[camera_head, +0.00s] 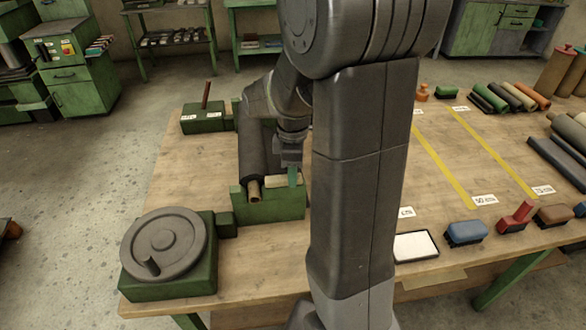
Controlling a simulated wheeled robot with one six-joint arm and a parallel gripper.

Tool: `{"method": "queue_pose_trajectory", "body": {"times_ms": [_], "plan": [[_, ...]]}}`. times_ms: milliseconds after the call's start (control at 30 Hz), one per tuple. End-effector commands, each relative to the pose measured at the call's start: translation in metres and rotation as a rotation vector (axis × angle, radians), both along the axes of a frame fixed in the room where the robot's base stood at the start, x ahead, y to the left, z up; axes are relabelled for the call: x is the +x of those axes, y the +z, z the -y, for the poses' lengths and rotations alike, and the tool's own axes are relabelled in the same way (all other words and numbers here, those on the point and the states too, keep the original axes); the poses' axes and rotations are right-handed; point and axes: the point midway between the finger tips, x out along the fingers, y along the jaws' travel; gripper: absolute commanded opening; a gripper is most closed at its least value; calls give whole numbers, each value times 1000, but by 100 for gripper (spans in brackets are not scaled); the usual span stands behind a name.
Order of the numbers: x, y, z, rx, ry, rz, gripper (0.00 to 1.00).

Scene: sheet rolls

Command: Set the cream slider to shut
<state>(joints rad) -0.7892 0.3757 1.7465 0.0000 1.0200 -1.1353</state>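A cream piece (276,182), which looks like the cream slider, lies along the top of a green block (277,209) left of centre on the wooden table. My gripper (291,172) points down at the right end of the cream piece, close to it or touching; I cannot tell which. A small green upright tab (293,178) shows at the fingertips. My arm hides the area right of the block. The gripper's fingers are small and partly hidden, so I cannot see whether they are open or shut.
A dark roll (252,150) with a brown core lies beside the gripper. A grey handwheel (163,244) sits on a green box at front left. A green box with a reddish lever (206,94) stands behind. Stamps, a white pad (415,245) and rolls occupy the right.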

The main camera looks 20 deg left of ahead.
Motion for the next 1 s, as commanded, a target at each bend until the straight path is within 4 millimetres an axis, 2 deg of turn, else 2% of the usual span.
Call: {"method": "queue_pose_trajectory", "body": {"times_ms": [33, 200, 367, 733, 1000], "plan": [[0, 0, 0, 0, 0, 0, 34], [0, 0, 0, 0, 0, 0, 0], [-1, 0, -2, 0, 0, 0, 0], [-26, 1, -43, 1, 1, 1, 0], [-29, 1, -48, 4, -3, 0, 0]]}}
